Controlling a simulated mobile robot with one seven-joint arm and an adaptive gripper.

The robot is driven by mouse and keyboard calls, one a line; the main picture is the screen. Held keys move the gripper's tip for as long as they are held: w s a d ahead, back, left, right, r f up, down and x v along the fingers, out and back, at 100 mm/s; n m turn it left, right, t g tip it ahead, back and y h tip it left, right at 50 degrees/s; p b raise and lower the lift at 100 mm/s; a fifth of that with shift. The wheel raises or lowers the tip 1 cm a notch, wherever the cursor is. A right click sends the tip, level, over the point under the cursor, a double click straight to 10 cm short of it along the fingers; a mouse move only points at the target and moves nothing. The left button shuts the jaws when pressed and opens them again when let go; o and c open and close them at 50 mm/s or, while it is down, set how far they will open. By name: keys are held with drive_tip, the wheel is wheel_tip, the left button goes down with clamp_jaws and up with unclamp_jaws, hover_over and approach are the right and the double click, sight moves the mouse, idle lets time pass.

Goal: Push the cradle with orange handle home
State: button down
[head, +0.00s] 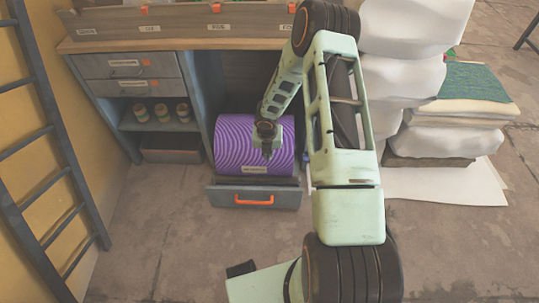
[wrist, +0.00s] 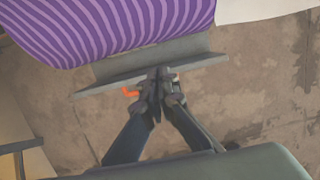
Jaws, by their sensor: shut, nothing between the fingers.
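The cradle (head: 222,197) is a grey drawer-like tray with an orange handle (head: 253,200) on its front. It stands out in front of the cabinet's open bay, low near the floor. A purple striped roll (head: 232,142) lies on it. I cannot tell whether the tips touch the panel.
The grey cabinet (head: 208,85) has drawers and a shelf with several small jars (head: 162,112) at left. A dark ladder (head: 48,130) leans by the yellow wall. White sacks (head: 400,75) and stacked cloths (head: 465,85) stand at right. The floor before the cradle is mostly clear.

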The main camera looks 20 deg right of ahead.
drive_tip(key=w+f+b, duration=0.1)
drive_tip(key=f, duration=0.2)
drive_tip(key=w+d+f+b, duration=0.1)
drive_tip(key=w+f, duration=0.1)
drive_tip(key=f, duration=0.1)
drive_tip(key=w+f, duration=0.2)
drive_tip(key=f, duration=0.1)
drive_tip(key=shift+w+d+b, duration=0.1)
drive_tip(key=shift+d+b, duration=0.25)
drive_tip(key=shift+b, duration=0.05)
drive_tip(key=shift+r, duration=0.1)
